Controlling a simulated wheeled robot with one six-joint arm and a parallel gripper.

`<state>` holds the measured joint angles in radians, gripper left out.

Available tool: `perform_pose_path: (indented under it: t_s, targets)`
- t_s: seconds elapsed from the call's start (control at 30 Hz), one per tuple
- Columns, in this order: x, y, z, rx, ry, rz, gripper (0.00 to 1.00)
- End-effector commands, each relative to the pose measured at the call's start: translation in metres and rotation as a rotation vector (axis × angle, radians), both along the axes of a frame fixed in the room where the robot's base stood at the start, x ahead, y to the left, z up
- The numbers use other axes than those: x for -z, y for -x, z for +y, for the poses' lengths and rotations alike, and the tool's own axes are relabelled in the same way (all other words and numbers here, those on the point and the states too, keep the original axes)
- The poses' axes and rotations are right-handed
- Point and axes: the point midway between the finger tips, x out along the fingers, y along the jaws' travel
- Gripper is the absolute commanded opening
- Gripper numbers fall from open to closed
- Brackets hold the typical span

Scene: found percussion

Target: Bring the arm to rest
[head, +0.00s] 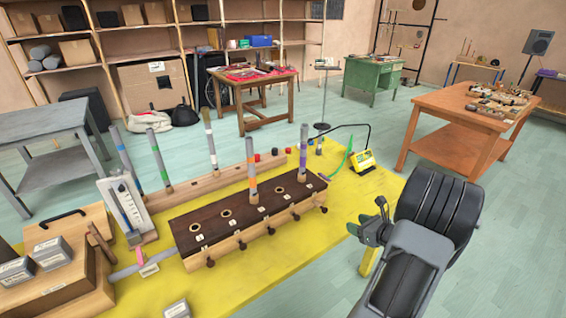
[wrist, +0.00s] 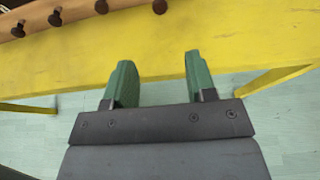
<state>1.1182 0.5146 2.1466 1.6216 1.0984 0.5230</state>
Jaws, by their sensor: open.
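My gripper (wrist: 160,85) is open and empty in the wrist view, its two green fingers spread apart. In the head view my gripper (head: 368,228) hangs at the right front edge of the yellow table (head: 345,200). In the wrist view the fingers lie in front of the yellow table (wrist: 150,62), with teal floor showing below it. My arm is folded at the right of the head view. Whether the fingers touch the table cannot be told.
A dark wooden block (head: 215,228) with holes, knobs and upright tubes stands on the table. A wooden workbench (head: 450,125) stands behind my arm. The floor at right is clear.

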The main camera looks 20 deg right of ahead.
Motion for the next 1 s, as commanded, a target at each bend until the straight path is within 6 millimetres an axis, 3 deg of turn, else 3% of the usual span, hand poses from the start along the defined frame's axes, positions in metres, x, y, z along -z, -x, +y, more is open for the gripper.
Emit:
perform_pose_path:
  t_s: [0.23, 0.33, 0.43, 0.6, 0.8, 1.0]
  targets:
    - [0.006, 0.004, 0.006, -0.065, 0.073, 0.021, 0.51]
    - [0.023, 0.019, 0.029, -0.227, 0.161, 0.090, 0.51]
    - [0.018, 0.036, 0.067, -0.510, 0.338, 0.153, 0.51]
    - [-0.018, 0.057, 0.150, -1.195, 0.786, 0.194, 0.51]
    - [-0.073, 0.077, 0.211, -1.882, 1.358, 0.135, 0.51]
    - [-0.124, 0.081, 0.257, -2.177, 1.805, 0.017, 0.51]
